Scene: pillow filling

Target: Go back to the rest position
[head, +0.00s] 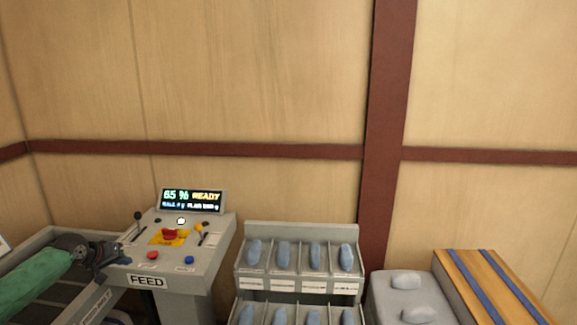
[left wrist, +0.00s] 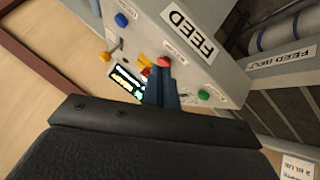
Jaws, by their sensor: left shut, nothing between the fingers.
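My left gripper (head: 124,258) comes in from the left on a green-sleeved arm, at the left edge of the grey control console (head: 192,262) marked FEED. In the left wrist view its two blue-grey fingers (left wrist: 162,84) are shut together with nothing between them. They overlap the console face near a red button (left wrist: 163,62) in that view; whether they touch it I cannot tell. The console's display (head: 191,200) reads 65 % READY. My right gripper is in neither view.
The console carries levers, coloured buttons and a red switch on a yellow plate (head: 169,237). A grey rack (head: 302,232) of blue-grey pieces stands to its right. Farther right are a grey cushioned block (head: 377,290) and a wooden box (head: 462,262) with blue straps. A feed belt (left wrist: 283,60) lies beside the console.

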